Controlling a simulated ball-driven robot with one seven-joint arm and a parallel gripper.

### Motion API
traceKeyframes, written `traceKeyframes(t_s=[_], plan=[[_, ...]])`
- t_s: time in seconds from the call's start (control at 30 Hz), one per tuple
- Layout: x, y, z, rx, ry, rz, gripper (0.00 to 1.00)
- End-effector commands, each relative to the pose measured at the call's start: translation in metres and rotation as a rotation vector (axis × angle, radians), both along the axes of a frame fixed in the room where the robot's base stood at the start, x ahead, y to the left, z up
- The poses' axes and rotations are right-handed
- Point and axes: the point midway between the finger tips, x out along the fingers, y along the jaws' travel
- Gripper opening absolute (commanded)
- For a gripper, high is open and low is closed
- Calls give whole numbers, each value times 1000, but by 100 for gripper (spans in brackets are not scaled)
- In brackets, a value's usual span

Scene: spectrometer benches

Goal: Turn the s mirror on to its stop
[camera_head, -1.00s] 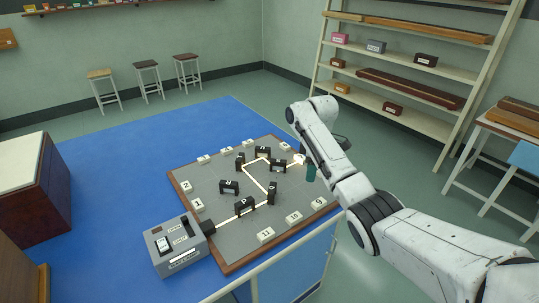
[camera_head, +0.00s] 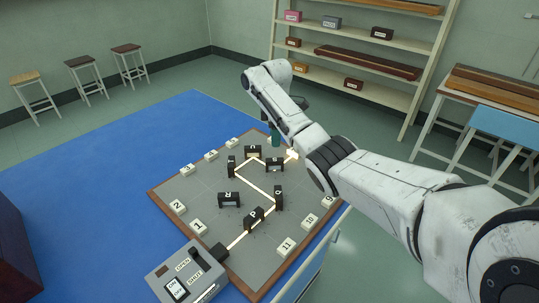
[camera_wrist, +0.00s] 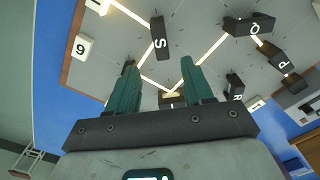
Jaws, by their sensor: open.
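The S mirror (camera_wrist: 159,38) is a dark upright block with a white S on top. In the wrist view it stands past my fingertips, about midway between them. In the head view it appears to be the dark block near the board's back right (camera_head: 275,164); its letter is too small to read there. My gripper (camera_wrist: 158,63) is open and empty, its two teal fingers apart and clear of the mirror. In the head view the fingers (camera_head: 275,138) show at the board's back edge, just behind that block. A light beam passes by the mirror to a bright spot (camera_head: 292,154).
The brown-edged grey board (camera_head: 215,238) lies on a blue surface. Several other lettered mirrors stand close by, including Q (camera_wrist: 248,26) and R (camera_head: 228,199). Numbered white blocks line the board's edge, such as 9 (camera_wrist: 83,47). A grey source box (camera_head: 188,277) stands at the front.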

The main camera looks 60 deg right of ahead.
Motion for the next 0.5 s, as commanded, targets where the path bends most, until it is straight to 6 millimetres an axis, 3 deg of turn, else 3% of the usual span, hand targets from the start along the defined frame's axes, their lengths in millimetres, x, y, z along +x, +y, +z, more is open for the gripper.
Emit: traceKeyframes(t_s=[0.5], plan=[[0, 1, -85, 1, 2, 1, 51]])
